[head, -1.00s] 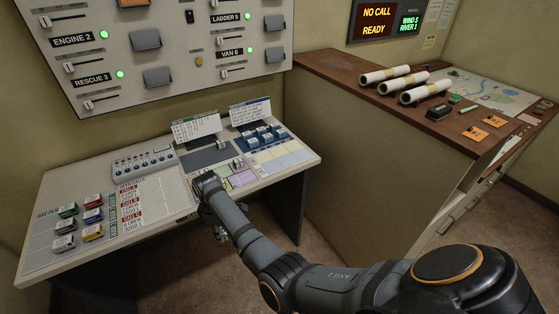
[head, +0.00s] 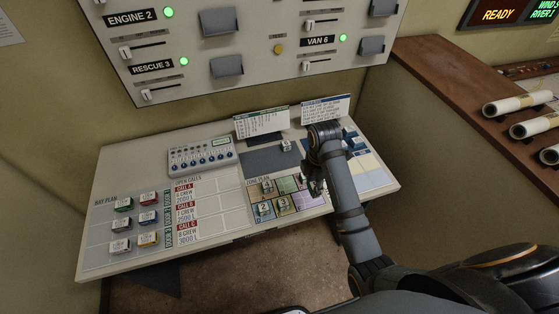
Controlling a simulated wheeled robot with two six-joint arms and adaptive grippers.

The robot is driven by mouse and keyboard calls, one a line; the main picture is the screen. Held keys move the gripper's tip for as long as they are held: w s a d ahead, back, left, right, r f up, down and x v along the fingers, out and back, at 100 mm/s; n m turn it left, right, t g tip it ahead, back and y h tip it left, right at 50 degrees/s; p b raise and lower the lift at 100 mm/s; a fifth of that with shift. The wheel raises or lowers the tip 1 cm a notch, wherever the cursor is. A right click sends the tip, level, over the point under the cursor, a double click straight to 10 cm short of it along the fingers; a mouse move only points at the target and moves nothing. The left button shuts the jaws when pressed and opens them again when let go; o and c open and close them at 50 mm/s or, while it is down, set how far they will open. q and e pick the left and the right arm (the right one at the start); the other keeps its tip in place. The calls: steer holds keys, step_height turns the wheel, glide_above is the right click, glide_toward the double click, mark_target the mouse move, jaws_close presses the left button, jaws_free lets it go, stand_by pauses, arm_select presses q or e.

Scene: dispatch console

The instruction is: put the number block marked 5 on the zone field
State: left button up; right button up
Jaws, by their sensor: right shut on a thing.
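The zone plan (head: 258,191) is a patch of coloured fields on the sloped console, with small numbered squares showing on it, among them a 2 and a 3. My right gripper (head: 316,188) points down at the right edge of the plan, shut on a small number block. The fingers hide most of that block, and I cannot read its number or tell whether it touches the surface. A lone pale block (head: 286,146) stands by the dark pad, left of my right wrist. The blue block tray (head: 352,141) is partly hidden behind my right arm. My left gripper is not in view.
The dark pad (head: 268,161) lies behind the zone plan. Two upright cards (head: 262,122) stand at the console's back edge. Coloured bay blocks (head: 148,218) sit at the left, beside the open calls list (head: 186,212). A switch panel (head: 250,45) hangs above.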

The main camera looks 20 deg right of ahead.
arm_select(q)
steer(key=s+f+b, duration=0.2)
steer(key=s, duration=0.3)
arm_select(e)
steer(key=shift+s+a, duration=0.2)
steer(key=shift+s, duration=0.1)
steer(key=w+a+f+b, duration=0.2)
steer(key=w+b, duration=0.2)
steer(key=b, duration=0.6)
glide_toward(285, 186)
steer(key=shift+s+d+f, duration=0.2)
steer(key=shift+s+d, duration=0.1)
steer(key=shift+s, duration=0.3)
steer(key=shift+s+d+f, duration=0.25)
steer(key=shift+s, duration=0.4)
steer(key=shift+w+a+f+p, duration=0.4)
steer(key=shift+w+f+p, duration=0.05)
steer(key=shift+w+p, duration=0.3)
steer(key=shift+w+f, duration=0.1)
steer(key=shift+f, duration=0.2)
steer(key=shift+w+a+f, duration=0.15)
steer(key=shift+w+f, duration=0.1)
step_height(285, 186, down, 3)
steer(key=shift+w+f, duration=0.1)
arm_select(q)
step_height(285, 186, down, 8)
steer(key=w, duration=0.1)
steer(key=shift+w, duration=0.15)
arm_select(e)
steer(key=shift+f, duration=0.2)
